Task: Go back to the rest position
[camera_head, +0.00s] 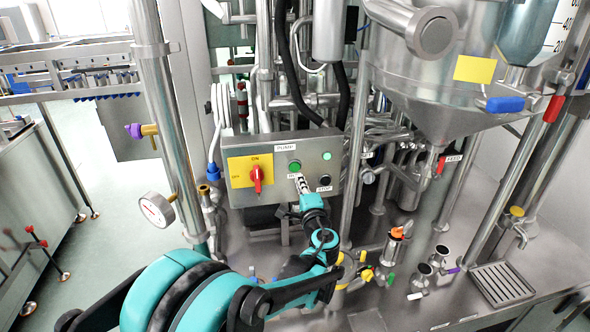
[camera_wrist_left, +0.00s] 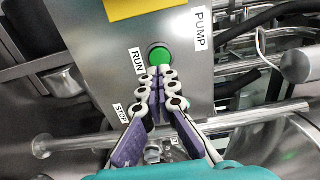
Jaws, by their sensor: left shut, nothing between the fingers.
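My left gripper (camera_head: 299,181) is at the front of the grey pump control box (camera_head: 328,147), with its fingers together and nothing between them. Its tips are just below the green run button (camera_head: 294,165). In the left wrist view the shut fingertips (camera_wrist_left: 160,72) overlap the lower edge of the green button (camera_wrist_left: 159,56); I cannot tell whether they touch it. My left arm (camera_head: 185,290) reaches up from the lower left. My right gripper is not in view.
A red rotary switch (camera_head: 256,179) on a yellow plate is left of the button. A black stop button (camera_head: 325,181) is to the right. A steel post (camera_head: 165,110) with a pressure gauge (camera_head: 157,209) stands on the left. A steel hopper (camera_head: 430,90) hangs at upper right.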

